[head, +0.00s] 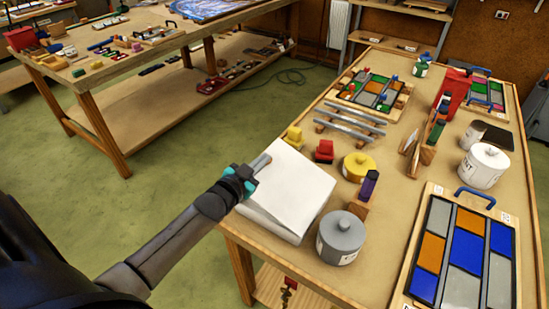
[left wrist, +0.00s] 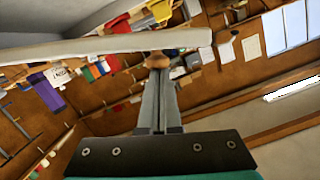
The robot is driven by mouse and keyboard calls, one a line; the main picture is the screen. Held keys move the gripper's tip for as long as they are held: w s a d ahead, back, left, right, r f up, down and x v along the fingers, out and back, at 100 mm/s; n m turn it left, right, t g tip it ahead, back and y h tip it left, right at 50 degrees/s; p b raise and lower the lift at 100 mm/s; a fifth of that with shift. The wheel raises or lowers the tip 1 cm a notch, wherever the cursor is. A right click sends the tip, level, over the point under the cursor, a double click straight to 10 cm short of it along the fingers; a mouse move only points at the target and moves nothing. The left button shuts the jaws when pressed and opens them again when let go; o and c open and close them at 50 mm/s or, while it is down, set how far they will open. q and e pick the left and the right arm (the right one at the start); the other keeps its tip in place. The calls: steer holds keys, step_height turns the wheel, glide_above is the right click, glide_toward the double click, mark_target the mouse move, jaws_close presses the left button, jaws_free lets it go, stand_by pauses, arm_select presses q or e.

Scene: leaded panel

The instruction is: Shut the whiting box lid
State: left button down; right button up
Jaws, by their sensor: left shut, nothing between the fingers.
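The whiting box (head: 290,190) is a pale, white box at the near left corner of the right-hand table. Its broad white top looks slanted; I cannot tell how far the lid stands open. My left gripper (head: 262,161) is shut and empty at the box's upper left edge, with its fingers over or against that edge. In the left wrist view the shut fingers (left wrist: 157,75) point at a long white edge (left wrist: 110,44), likely the lid, with a small brown round thing at their tips. Whether they touch is unclear. My right gripper is not in view.
A grey lidded pot (head: 341,238) stands close to the box's right. A yellow pot (head: 357,167), a red block (head: 324,151) and metal bars (head: 350,122) lie behind it. A leaded panel (head: 465,252) lies at the right. Open floor (head: 180,180) lies left of the table.

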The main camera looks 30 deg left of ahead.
arm_select(q)
steer(key=shift+n+h, duration=0.3)
steer(key=shift+n, duration=0.6)
steer(key=f, duration=0.1)
steer(key=a+f+b, duration=0.2)
steer(key=f, duration=0.1)
steer(key=shift+a+f+b, duration=0.2)
steer(key=shift+f+b, duration=0.3)
steer(key=shift+f, duration=0.15)
steer(key=shift+a+f+b, duration=0.15)
steer(key=shift+f+b, duration=0.3)
steer(key=shift+f, duration=0.15)
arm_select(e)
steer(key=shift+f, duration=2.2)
